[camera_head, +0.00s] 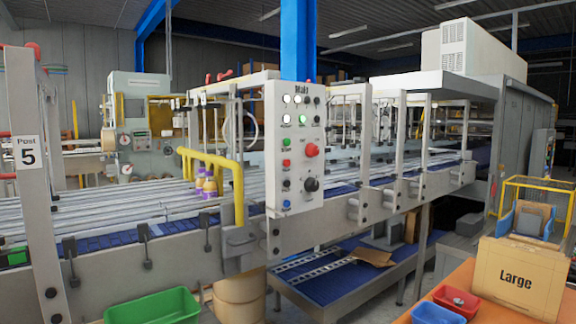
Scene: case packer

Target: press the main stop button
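A white upright control panel (295,205) headed "Main" stands at the middle of the view, on the near side of the conveyor. A large red round button (311,150) sticks out on its right half. A smaller red button (286,163) and a green button (286,142) are on its left half. A black knob (311,184) is below the large red button, and a blue button (287,204) is near the bottom. Lamps at the top are lit white and green. Neither of my grippers shows in the view.
A yellow rail (239,190) stands just left of the panel. The conveyor (130,212) runs behind it, carrying purple-and-yellow bottles (207,184). A green bin (152,307) is at the lower left. A "Large" box (517,276) and a blue bin (436,313) sit at the lower right.

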